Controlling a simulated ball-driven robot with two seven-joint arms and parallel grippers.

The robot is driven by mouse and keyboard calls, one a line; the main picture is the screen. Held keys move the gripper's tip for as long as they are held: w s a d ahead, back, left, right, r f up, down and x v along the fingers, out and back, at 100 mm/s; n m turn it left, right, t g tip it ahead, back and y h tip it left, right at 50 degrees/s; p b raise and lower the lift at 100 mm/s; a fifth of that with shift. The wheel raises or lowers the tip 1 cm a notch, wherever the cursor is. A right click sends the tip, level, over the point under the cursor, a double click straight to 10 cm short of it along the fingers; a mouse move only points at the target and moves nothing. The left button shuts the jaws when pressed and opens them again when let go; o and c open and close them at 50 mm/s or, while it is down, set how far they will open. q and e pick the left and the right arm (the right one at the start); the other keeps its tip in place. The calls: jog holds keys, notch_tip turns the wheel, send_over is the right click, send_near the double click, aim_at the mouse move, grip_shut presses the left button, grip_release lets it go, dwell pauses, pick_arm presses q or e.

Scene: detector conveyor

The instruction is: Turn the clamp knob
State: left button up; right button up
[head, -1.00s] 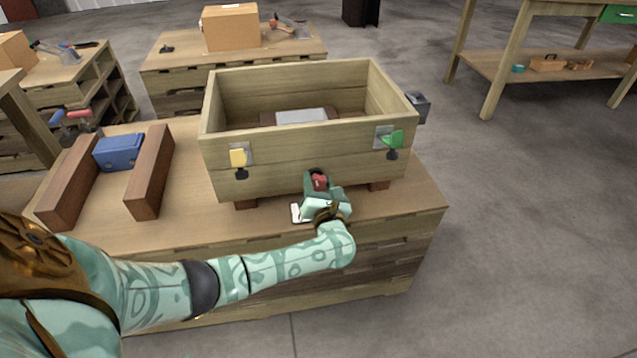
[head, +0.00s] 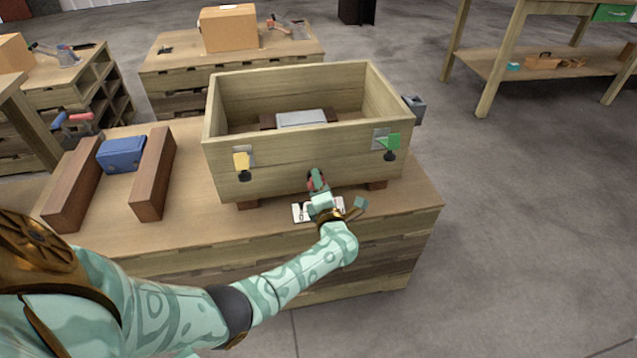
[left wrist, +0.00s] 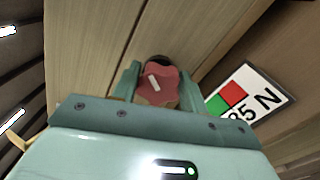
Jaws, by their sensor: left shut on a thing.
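The clamp knob is red with a pale mark on its face, and it sits on the front of the wooden box (head: 265,155) near its lower edge. In the left wrist view the knob (left wrist: 160,85) lies between the two teal fingers of my left gripper (left wrist: 158,88), which is shut on it. In the head view my left gripper (head: 317,182) reaches up to the box front and hides most of the knob. My right gripper is not in view.
A white label with red and green squares (left wrist: 245,95) lies beside the knob. At left, a blue block (head: 122,154) sits between two brown blocks. The bench (head: 190,220) is clear between them and the box.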

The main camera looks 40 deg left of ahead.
pick_arm(q)
jog(key=m, duration=0.2)
jog(key=shift+f+m+p, duration=0.1)
jog(key=shift+m+p, duration=0.2)
jog(key=shift+m, duration=0.1)
jog(key=m, duration=0.3)
jog(key=shift+d+f+p, duration=0.1)
jog(key=shift+f+p, duration=0.05)
jog(key=shift+p, duration=0.15)
jog(key=shift+m, duration=0.3)
jog(key=o, duration=1)
jog(key=shift+s, duration=0.1)
